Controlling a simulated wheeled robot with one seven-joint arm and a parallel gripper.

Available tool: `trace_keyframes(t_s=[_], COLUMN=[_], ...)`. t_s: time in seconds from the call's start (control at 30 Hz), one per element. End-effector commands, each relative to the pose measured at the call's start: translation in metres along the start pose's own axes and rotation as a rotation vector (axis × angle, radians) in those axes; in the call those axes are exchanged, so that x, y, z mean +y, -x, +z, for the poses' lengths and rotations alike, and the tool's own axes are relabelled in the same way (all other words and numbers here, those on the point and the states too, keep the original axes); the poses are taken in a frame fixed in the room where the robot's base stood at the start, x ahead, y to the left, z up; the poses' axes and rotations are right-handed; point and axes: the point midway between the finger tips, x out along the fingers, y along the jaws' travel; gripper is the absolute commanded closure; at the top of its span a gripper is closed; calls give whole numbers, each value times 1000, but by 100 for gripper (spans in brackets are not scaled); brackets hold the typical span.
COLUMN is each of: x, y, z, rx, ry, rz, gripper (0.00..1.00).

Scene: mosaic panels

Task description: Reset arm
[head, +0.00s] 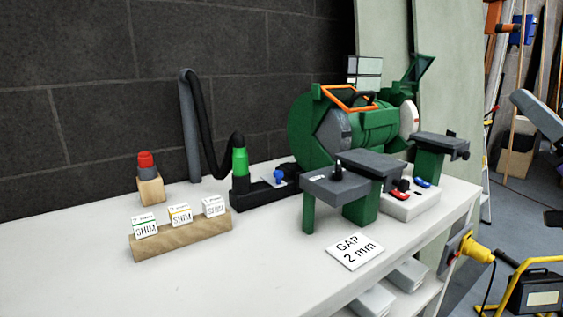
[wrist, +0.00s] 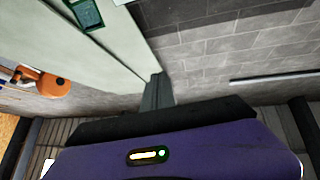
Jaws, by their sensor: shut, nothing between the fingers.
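My gripper (wrist: 158,80) shows in the wrist view, with its grey fingers together and nothing between them. The purple housing with a small lit strip fills the bottom of that view. The fingers point toward a grey block wall and a pale upright panel, with no object close to them. In the head view the gripper does not show. Part of what looks like my grey arm is at the right edge, clear of the bench.
A white bench (head: 75,265) holds a green grinder (head: 375,125), a wooden block (head: 180,238) with SHIM boxes, a red-topped piece (head: 146,160) and a GAP 2 mm card (head: 355,252). A yellow-framed unit (head: 535,295) stands at lower right.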

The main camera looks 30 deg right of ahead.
Motion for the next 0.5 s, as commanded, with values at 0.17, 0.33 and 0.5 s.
trace_keyframes(t_s=[0.17,0.33,0.5], x=[26,38,40], y=[13,27,50], z=[9,34,80], rx=[56,83,84], ry=[-4,-19,-39], rz=[138,245,359], gripper=[100,100,100])
